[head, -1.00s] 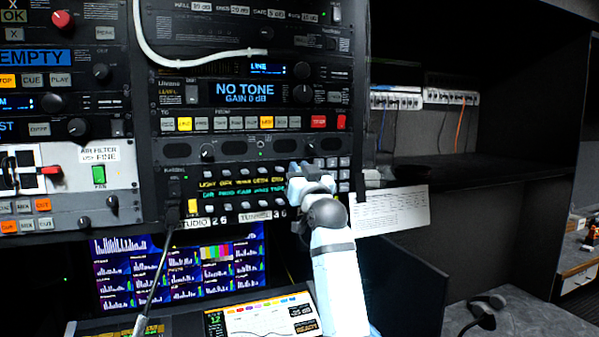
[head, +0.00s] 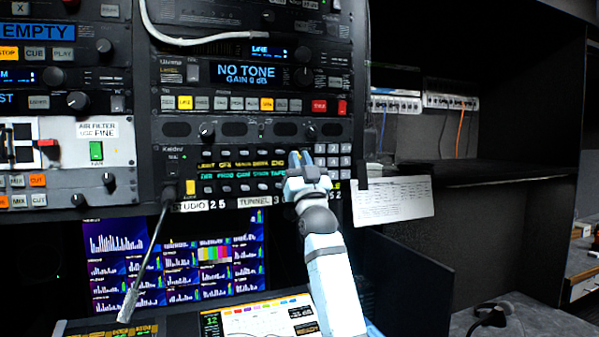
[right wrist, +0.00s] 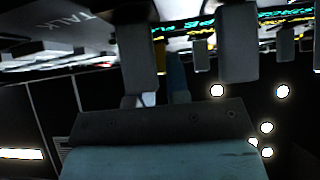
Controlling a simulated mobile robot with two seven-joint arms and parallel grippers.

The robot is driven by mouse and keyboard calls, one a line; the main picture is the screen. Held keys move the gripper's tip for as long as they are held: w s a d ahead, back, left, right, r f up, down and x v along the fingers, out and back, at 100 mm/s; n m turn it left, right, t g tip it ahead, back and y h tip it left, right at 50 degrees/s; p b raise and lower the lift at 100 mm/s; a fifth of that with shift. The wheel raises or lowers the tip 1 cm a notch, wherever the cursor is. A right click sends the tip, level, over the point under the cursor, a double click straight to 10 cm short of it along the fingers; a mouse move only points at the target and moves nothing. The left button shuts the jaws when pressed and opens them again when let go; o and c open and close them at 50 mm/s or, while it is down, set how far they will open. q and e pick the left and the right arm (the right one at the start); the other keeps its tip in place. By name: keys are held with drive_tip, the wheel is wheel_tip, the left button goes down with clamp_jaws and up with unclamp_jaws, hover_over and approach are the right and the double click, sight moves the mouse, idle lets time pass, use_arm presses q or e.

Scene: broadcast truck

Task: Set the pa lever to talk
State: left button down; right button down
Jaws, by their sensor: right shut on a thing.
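The intercom panel (head: 222,172) with glowing green and yellow channel labels and rows of small levers sits low in the rack. The PA lever cannot be singled out in the head view; my right gripper hides part of the panel's right side. My right gripper (head: 301,158) is at the panel, its bluish fingers close together and shut on a small lever. In the right wrist view, grey levers (right wrist: 237,42) hang close above the gripper, and a "TALK" marking (right wrist: 75,20) shows at upper left. The lever's position cannot be read. My left gripper is not in view.
A gooseneck microphone (head: 150,260) rises in front of the panel's left end. A white cable (head: 190,40) loops across the upper rack. Monitors (head: 175,260) and a lit touchscreen (head: 265,322) lie below. A paper sheet (head: 395,201) hangs right of the rack.

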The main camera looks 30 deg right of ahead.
drive_tip(key=c, duration=1.1)
unclamp_jaws()
drive_tip(key=shift+f, duration=0.1)
drive_tip(key=b+v, duration=0.3)
drive_tip(key=v, duration=1)
drive_tip(key=shift+s+f+b, duration=0.25)
drive_tip(key=shift+b, duration=0.05)
